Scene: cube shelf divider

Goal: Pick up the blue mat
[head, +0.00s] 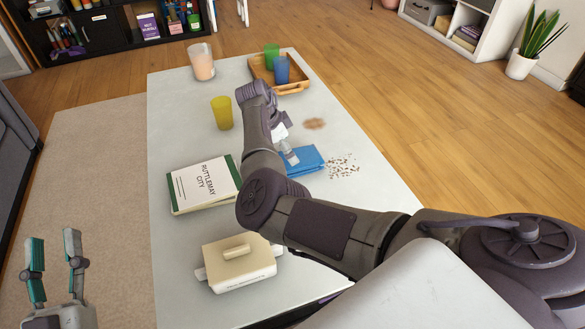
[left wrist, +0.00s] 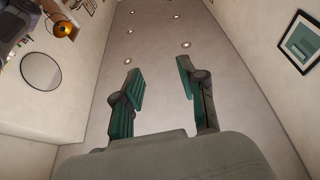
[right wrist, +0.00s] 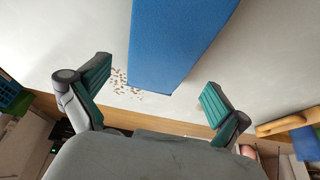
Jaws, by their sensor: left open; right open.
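The blue mat (head: 306,161) looks like a folded block of cloth on the white table, partly hidden behind my right arm. In the right wrist view the mat (right wrist: 178,40) reaches in from the top, its near end between the two finger lines. My right gripper (right wrist: 155,92) is open, with a finger on each side of that end and visible gaps to it. In the head view the right gripper is mostly hidden by its own arm, just left of the mat. My left gripper (head: 54,245) is open and empty, pointing up, left of the table.
Brown crumbs (head: 343,166) lie beside the mat, and a brown stain (head: 315,124) behind it. A book (head: 205,184), a lidded butter dish (head: 239,262), a yellow cup (head: 222,113), a candle glass (head: 202,62) and a wooden tray (head: 296,88) with cups share the table.

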